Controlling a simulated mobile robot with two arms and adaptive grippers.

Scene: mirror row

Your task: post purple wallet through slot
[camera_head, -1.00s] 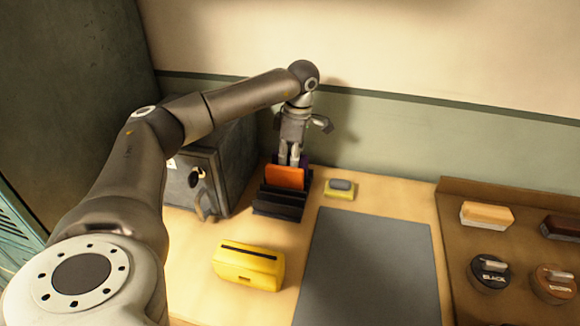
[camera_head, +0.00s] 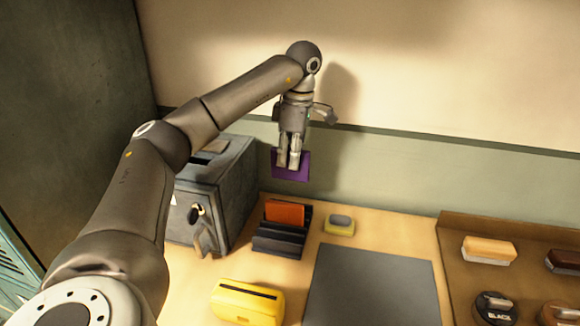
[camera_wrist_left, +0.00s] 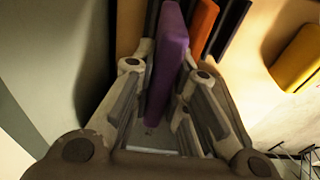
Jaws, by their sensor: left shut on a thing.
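The purple wallet (camera_head: 290,174) is in the fingers of my left gripper (camera_head: 289,160), held upright in the air above and behind the dark rack. In the left wrist view the purple wallet (camera_wrist_left: 169,60) stands between the two fingers of my left gripper (camera_wrist_left: 160,105). A grey metal box (camera_head: 212,190) with a dial and a handle on its front stands left of the rack. A dark slot (camera_head: 203,158) shows in its top, partly behind my arm. A yellow box (camera_head: 247,302) with a long dark slit in its top lies at the front. My right gripper is not in view.
The dark rack (camera_head: 278,241) holds an orange wallet (camera_head: 286,212). A small yellow-and-grey block (camera_head: 340,224) sits beside it. A grey mat (camera_head: 370,285) covers mid-table. A brown tray (camera_head: 460,235) with brushes and tins is at right.

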